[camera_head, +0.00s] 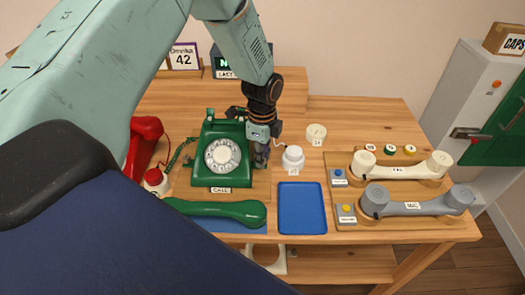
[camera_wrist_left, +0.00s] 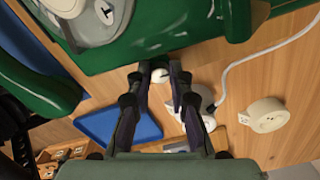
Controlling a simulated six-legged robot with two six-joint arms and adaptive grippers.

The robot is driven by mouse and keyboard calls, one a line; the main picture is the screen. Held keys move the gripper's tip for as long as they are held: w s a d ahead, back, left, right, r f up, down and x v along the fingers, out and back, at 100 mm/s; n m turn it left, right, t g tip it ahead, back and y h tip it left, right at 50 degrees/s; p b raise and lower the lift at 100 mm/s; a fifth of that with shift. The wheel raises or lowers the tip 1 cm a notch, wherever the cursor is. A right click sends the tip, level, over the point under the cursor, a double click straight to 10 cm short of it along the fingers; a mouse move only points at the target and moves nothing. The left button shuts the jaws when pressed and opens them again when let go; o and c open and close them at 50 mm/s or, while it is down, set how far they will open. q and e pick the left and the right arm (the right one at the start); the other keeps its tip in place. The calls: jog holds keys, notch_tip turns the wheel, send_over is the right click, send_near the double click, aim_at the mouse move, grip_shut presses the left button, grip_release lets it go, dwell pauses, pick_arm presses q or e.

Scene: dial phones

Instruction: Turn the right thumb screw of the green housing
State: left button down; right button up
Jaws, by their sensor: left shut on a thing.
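The green housing (camera_head: 237,177) is a dial phone body with a white dial (camera_head: 222,154) and a CALL label. It fills the top of the wrist view (camera_wrist_left: 150,38). My left gripper (camera_head: 262,160) points down at the housing's right side. In the wrist view its dark fingers (camera_wrist_left: 160,77) are shut on a small pale knob at the housing's edge, which looks like the right thumb screw (camera_wrist_left: 160,74). The fingers hide most of the screw, so its angle cannot be told. My right gripper is not in view.
The green handset (camera_head: 215,211) lies in front of the housing. A blue tray (camera_head: 302,208), a white round piece (camera_head: 293,160) with a cable and a cream disc (camera_head: 316,134) are to the right. A board (camera_head: 340,214) with cream and grey handsets is farther right. A red phone (camera_head: 143,145) stands left.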

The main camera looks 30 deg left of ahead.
pick_arm(q)
jog(key=shift+n+p, duration=0.3)
jog(key=shift+n, duration=0.3)
jog(key=c, duration=1.5)
grip_release()
jog(key=shift+r, duration=0.1)
notch_tip(320, 180, up, 12)
